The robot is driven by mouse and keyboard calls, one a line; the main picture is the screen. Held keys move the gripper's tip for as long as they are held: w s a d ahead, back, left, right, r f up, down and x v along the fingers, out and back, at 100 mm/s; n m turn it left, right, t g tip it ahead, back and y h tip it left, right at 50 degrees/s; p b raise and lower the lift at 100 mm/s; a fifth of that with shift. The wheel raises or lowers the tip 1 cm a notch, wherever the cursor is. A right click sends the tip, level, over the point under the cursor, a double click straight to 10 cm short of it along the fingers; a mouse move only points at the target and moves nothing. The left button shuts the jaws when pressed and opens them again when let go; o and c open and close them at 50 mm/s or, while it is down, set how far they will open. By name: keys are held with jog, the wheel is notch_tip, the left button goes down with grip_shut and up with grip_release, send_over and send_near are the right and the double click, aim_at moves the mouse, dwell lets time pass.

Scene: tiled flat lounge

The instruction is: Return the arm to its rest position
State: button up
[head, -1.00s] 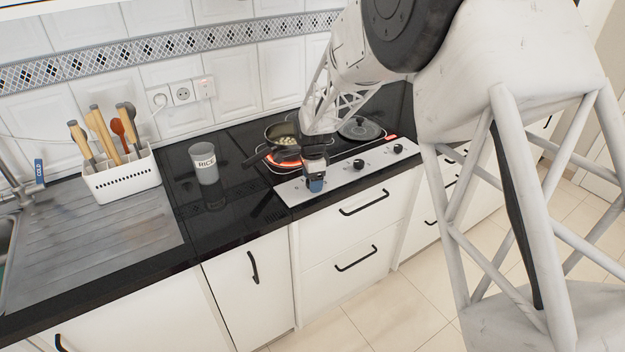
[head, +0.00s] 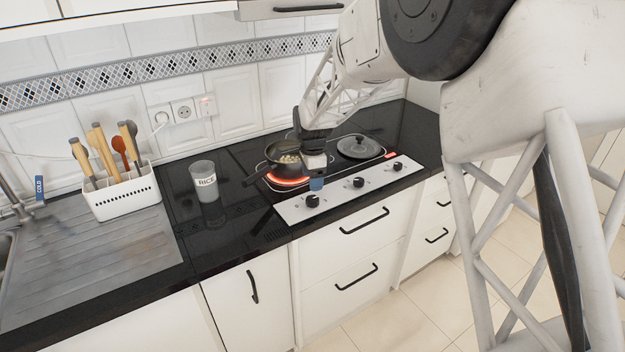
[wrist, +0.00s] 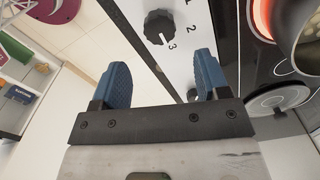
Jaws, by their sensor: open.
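My gripper (head: 316,184) is at the hob's front edge, just above and behind the left control knob (head: 312,201) in the head view. In the wrist view its two blue fingertips (wrist: 163,78) stand apart with nothing between them. A black knob (wrist: 160,27) with numbers beside it lies beyond the fingers there, apart from them. My arm reaches in from the upper right and hides part of the hob.
A lid (head: 359,146) lies to the right. A rice canister (head: 205,182) and a white utensil holder (head: 122,199) stand left. Counter between canister and hob is clear.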

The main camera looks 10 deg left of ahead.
jog(key=s+d+r+n+t, duration=0.1)
jog(key=s+d+r+n, duration=0.2)
jog(key=s+d+r, duration=0.65)
jog(key=s+d+r+n, duration=0.2)
jog(key=s+d+r, duration=0.45)
jog(key=d, duration=0.65)
jog(key=s+d+n, duration=0.2)
jog(key=s+d, duration=0.2)
jog(key=s, duration=0.5)
jog(key=s+d+n+t, duration=0.1)
jog(key=s+d+n, duration=0.1)
jog(key=s+d, duration=0.3)
jog(key=s+d+n, duration=0.3)
jog(key=s+d, duration=0.2)
jog(key=s, duration=0.8)
jog(key=shift+d+t, duration=0.15)
jog(key=shift+t, duration=0.15)
